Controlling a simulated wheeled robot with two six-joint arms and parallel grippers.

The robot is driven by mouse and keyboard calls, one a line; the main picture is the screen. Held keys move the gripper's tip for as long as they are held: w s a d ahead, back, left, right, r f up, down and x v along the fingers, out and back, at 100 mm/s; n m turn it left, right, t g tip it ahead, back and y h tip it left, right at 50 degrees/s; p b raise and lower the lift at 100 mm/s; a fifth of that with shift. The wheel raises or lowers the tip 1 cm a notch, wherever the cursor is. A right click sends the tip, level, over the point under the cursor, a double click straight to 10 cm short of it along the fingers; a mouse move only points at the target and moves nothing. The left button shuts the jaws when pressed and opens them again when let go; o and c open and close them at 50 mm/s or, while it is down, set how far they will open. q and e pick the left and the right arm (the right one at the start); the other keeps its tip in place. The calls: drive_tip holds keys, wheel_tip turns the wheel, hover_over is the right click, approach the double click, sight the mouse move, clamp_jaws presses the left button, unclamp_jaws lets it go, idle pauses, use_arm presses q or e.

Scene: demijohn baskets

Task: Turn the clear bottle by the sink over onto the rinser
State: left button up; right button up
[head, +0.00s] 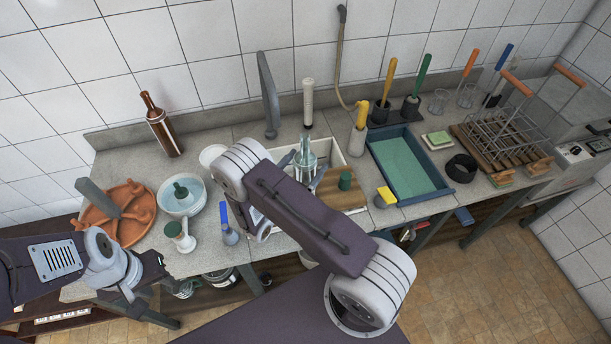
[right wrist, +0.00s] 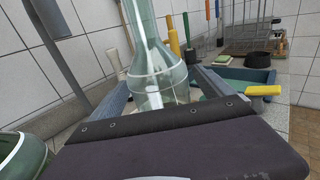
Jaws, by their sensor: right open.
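The clear bottle (head: 305,160) stands upright at the sink (head: 335,157), its narrow neck up. My right gripper (head: 303,172) is open with its fingers on either side of the bottle. In the right wrist view the bottle (right wrist: 152,60) rises between the two fingers, its lower end hidden by the gripper body. A pale round bowl with a dark green piece in it (head: 181,197), perhaps the rinser, stands left of the sink. My left gripper (head: 153,275) is near the counter's front left edge, away from the bottle; its opening is unclear.
A brown bottle (head: 163,127) stands by the wall. The tap (head: 268,95) rises behind the sink. A terracotta-coloured tray (head: 118,215), a white green-topped item (head: 180,236) and a blue-handled brush (head: 227,228) crowd the left. A blue basin (head: 408,165) and wire rack (head: 505,130) fill the right.

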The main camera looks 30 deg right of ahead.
drive_tip(key=shift+s+a, duration=0.1)
drive_tip(key=shift+a, duration=0.05)
drive_tip(key=c, duration=0.9)
drive_tip(key=shift+r, duration=0.1)
clamp_jaws()
drive_tip(key=shift+r, duration=0.1)
